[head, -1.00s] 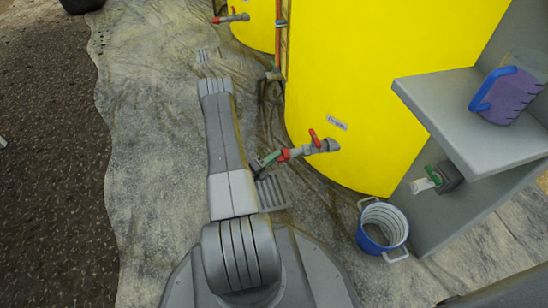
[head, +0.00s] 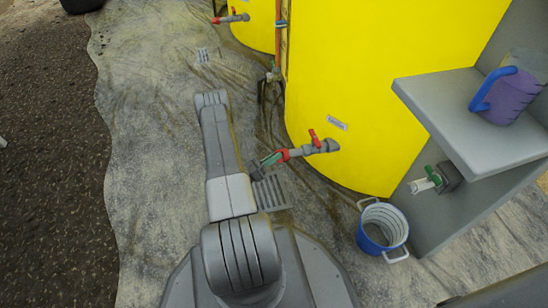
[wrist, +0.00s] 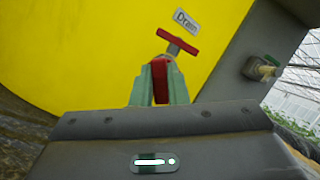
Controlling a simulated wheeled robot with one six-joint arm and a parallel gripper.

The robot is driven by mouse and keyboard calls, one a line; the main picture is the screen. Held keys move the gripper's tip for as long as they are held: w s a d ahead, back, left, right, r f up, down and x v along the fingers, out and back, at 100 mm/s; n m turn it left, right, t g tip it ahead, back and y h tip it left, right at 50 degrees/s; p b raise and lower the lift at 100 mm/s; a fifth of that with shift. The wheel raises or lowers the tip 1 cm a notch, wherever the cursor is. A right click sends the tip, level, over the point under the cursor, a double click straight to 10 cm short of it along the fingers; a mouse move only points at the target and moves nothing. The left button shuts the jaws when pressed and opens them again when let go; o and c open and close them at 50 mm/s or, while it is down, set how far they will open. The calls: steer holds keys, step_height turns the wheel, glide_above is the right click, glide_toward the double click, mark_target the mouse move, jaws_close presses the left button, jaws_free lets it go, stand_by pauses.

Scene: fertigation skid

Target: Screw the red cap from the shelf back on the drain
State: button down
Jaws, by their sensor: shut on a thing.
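The drain (head: 322,147) is a grey pipe low on the yellow tank, with a red valve handle (head: 314,136) on top. The red cap (head: 284,155) sits at the pipe's outer end, in line with it. My gripper (head: 271,160) has green fingers and is shut on the cap. In the wrist view the cap (wrist: 160,82) shows between the two green fingers, with the red handle (wrist: 178,41) and the "Drain" label (wrist: 186,20) behind. The cap hides the pipe's end, so I cannot tell how far it is threaded.
A grey shelf (head: 440,105) at the right bears a purple jug with a blue handle (head: 503,97). Below it are a green-handled valve (head: 433,176) and a blue bucket (head: 371,241) on the floor. A floor grate (head: 272,193) lies under my gripper. The left floor is clear.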

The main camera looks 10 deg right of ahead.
steer(key=c, duration=0.9)
jaws_free()
steer(key=shift+o, duration=0.2)
steer(key=a, duration=0.8)
steer(key=shift+s+d, duration=0.1)
steer(key=d+n+t, duration=0.1)
steer(key=d+n, duration=0.1)
steer(key=d, duration=0.5)
steer(key=shift+d+y, duration=0.3)
steer(key=shift+d, duration=0.1)
